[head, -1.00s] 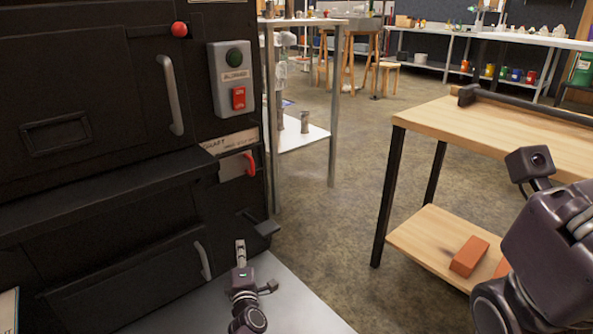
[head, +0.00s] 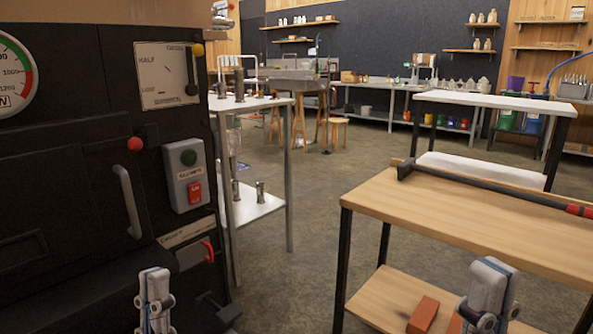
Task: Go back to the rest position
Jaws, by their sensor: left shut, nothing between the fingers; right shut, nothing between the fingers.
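My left gripper (head: 154,276) points up at the bottom of the head view, in front of the lower part of the black evaporator front (head: 75,170). It is shut and empty. My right gripper (head: 493,268) also points up, at the lower right, in front of the wooden workbench. It is shut and empty too. Both arms below the grippers are mostly cut off by the frame's bottom edge.
The wooden workbench (head: 450,215) stands at the right with a dark bar (head: 490,190) on top and an orange brick (head: 423,314) on its lower shelf. A metal-legged rack (head: 290,190) stands beside the evaporator. Open floor (head: 300,270) lies between them.

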